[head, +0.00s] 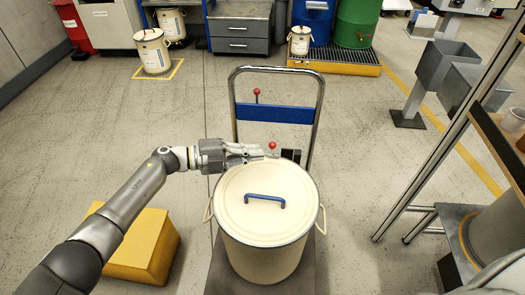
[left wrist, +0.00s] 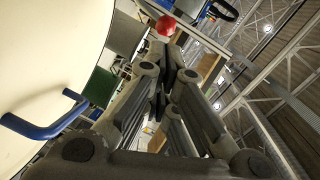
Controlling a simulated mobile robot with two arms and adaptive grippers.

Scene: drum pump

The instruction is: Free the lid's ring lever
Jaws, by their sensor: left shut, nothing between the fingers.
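A cream drum (head: 265,245) with a cream lid (head: 250,210) and a blue lid handle (head: 265,200) stands upright on a cart. A red ball (head: 272,145) shows at the lid's far edge and looks like the end of the ring lever; the rest of the lever is hard to make out. My left gripper (head: 262,153) is shut and empty over the far rim, its tips close beside the red ball. In the left wrist view the red ball (left wrist: 166,26) is just beyond the shut fingers (left wrist: 178,72); I cannot tell if they touch. My right gripper is out of view.
The cart's push bar with a blue panel (head: 273,113) rises behind the drum, with another red knob (head: 256,91). A dark block (head: 290,155) shows at the far rim. A yellow box (head: 145,250) stands left, a metal-framed bench (head: 440,130) right.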

